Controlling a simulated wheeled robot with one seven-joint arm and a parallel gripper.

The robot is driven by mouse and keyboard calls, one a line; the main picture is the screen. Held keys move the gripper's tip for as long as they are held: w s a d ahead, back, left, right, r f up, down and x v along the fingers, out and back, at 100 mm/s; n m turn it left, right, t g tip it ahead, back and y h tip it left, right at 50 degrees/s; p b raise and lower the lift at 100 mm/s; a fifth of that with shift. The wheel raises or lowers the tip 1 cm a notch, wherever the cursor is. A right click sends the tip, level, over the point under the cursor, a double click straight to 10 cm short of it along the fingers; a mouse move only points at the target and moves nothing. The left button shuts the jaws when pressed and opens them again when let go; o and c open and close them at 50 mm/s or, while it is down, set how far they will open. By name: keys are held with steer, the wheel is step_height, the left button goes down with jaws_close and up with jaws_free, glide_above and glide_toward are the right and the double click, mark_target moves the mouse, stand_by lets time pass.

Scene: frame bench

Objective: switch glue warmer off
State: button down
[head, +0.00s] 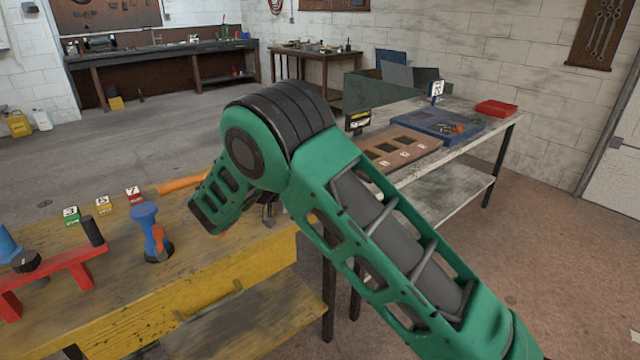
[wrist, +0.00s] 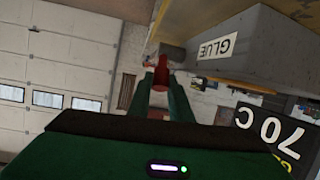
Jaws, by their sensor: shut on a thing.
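In the wrist view, the glue warmer (wrist: 262,52) is a grey box with a white label reading GLUE, turned upside down in the picture. A black panel (wrist: 262,122) reading 70 C in white shows at the right. My gripper (wrist: 162,85) has its green fingers closed on a red part (wrist: 160,72), which looks like the warmer's switch, beside the box's lower left end. The fingers hide much of this part, so its exact setting cannot be told. In the head view, my arm hides the fingertips, and I cannot make out the warmer there.
A yellow-edged workbench (head: 200,285) is at the left, with a blue-handled tool (head: 146,217), a red stand (head: 60,272) and small numbered blocks (head: 103,205). A further table holds a brown slotted board (head: 425,140), blue tray (head: 415,122) and red box (head: 496,108). Floor at right is clear.

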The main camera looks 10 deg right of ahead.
steer(key=shift+s+a+f+t+h, duration=0.15)
steer(key=shift+a+f+t+h, duration=0.3)
steer(key=shift+a+h, duration=0.15)
steer(key=shift+f, duration=0.1)
steer(key=c, duration=1.9)
jaws_free()
steer(key=v, duration=1)
steer(key=shift+s+a, duration=0.15)
steer(key=shift+a, duration=0.2)
